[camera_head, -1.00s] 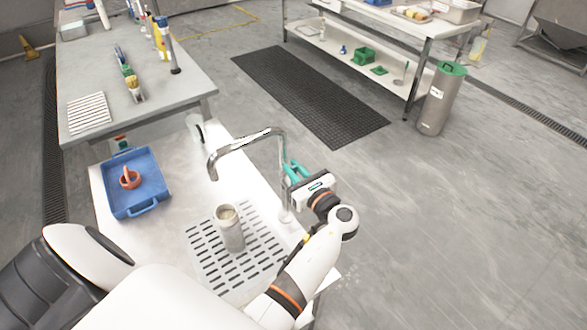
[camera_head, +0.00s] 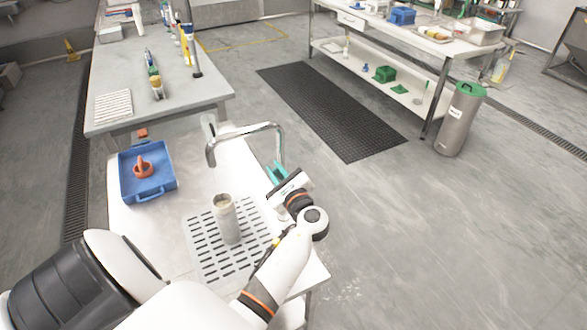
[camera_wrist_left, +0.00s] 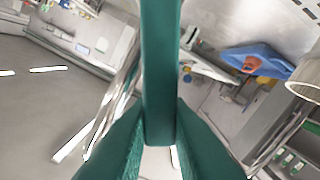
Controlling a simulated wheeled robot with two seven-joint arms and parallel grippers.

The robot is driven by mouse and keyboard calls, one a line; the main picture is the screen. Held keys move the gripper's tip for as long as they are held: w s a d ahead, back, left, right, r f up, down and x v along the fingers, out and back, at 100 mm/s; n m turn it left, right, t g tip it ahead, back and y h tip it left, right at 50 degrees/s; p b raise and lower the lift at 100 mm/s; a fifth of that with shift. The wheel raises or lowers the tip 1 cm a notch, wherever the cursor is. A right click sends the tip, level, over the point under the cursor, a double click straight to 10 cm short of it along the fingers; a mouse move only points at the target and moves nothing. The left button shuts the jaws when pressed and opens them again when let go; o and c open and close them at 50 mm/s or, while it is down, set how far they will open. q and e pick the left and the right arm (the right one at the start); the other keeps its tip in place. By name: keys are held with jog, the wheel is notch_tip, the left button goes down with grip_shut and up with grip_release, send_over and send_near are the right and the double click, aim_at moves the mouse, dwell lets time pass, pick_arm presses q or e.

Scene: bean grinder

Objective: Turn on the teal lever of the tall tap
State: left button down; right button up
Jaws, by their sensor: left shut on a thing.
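The tall chrome tap (camera_head: 245,130) rises from the white counter and its spout curves left. Its teal lever (camera_wrist_left: 160,70) shows large in the left wrist view, between the green fingers of my left gripper (camera_wrist_left: 160,145). The gripper is shut on it. In the head view my left gripper (camera_head: 277,174) is beside the tap's upright, and the teal of fingers and lever is hard to separate. The lower upright is partly hidden behind my gripper and wrist. No water stream can be made out. My right gripper is not in view.
A grey-beige canister (camera_head: 228,222) stands upright on the slotted drain plate (camera_head: 205,245). A blue tray (camera_head: 132,190) with an orange-red object (camera_head: 142,168) sits at the counter's left. A grey table (camera_head: 115,75) stands behind.

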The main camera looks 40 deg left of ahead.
pick_arm(q)
jog(key=shift+s+a+f+n+b, duration=0.25)
jog(key=shift+s+f+n+b, duration=0.35)
jog(key=shift+n+b, duration=0.8)
jog(key=shift+s+a+f+n+b, duration=0.2)
jog(key=shift+s+f+n+b, duration=0.35)
jog(key=shift+n+b, duration=0.75)
jog(key=shift+s+a+f+n+b, duration=0.35)
jog(key=shift+f+n+b, duration=0.4)
jog(key=shift+n+b, duration=0.65)
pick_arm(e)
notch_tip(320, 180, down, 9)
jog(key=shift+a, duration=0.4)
pick_arm(q)
jog(key=shift+d, duration=0.1)
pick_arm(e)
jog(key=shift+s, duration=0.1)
pick_arm(q)
jog(key=c, duration=1.4)
grip_release()
jog(key=shift+o, duration=0.2)
jog(key=shift+f, duration=0.1)
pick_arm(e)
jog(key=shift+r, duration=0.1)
